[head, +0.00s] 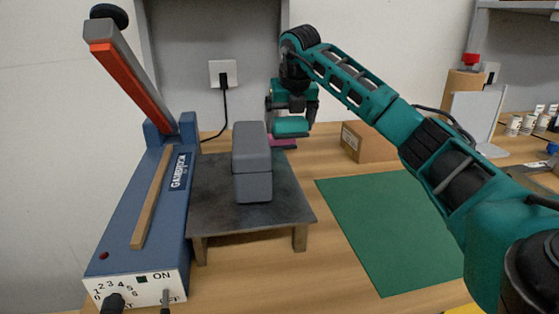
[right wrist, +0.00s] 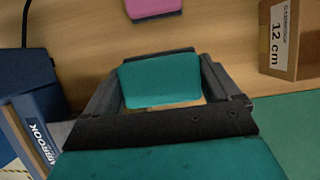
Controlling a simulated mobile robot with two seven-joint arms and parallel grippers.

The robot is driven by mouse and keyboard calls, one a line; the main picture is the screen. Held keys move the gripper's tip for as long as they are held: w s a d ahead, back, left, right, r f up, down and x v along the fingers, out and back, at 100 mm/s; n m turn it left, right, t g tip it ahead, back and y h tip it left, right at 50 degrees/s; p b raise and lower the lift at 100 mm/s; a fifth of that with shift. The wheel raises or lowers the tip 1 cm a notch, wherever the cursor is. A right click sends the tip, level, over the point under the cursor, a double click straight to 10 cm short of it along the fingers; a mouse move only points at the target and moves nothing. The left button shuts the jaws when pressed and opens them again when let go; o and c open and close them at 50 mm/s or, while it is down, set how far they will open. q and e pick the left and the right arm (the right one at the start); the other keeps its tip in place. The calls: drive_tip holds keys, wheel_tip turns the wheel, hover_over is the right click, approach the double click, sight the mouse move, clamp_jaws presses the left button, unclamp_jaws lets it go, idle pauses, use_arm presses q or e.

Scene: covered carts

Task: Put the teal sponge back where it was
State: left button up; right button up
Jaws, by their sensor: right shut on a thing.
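The teal sponge (head: 291,126) is held in my right gripper (head: 292,112), above the back of the wooden table, behind and to the right of a grey block. In the right wrist view the sponge (right wrist: 160,80) sits between the two dark fingers of the right gripper (right wrist: 162,88), which are shut on its sides. A pink sponge-like piece (head: 283,142) lies on the table near and below it; it also shows at the top of the right wrist view (right wrist: 154,8). My left gripper is not in view.
A grey block (head: 252,165) stands on a low dark stand (head: 290,200). A blue sealer (head: 135,215) with a raised red arm stands at left. A cardboard box (head: 367,142) is right of the gripper. A bare green mat (head: 395,225) lies in front. A black cord runs from the wall socket (head: 223,74).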

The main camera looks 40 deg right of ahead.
sight(291, 137)
wheel_tip(291, 137, down, 4)
drive_tip(key=shift+s+d+b, duration=0.1)
drive_tip(key=shift+d+b, duration=0.05)
drive_tip(key=shift+b, duration=0.2)
drive_tip(key=shift+f+b, duration=0.45)
drive_tip(key=shift+f, duration=1.4)
drive_tip(key=shift+f, duration=0.15)
drive_tip(key=o, duration=0.7)
drive_tip(key=shift+c, duration=0.2)
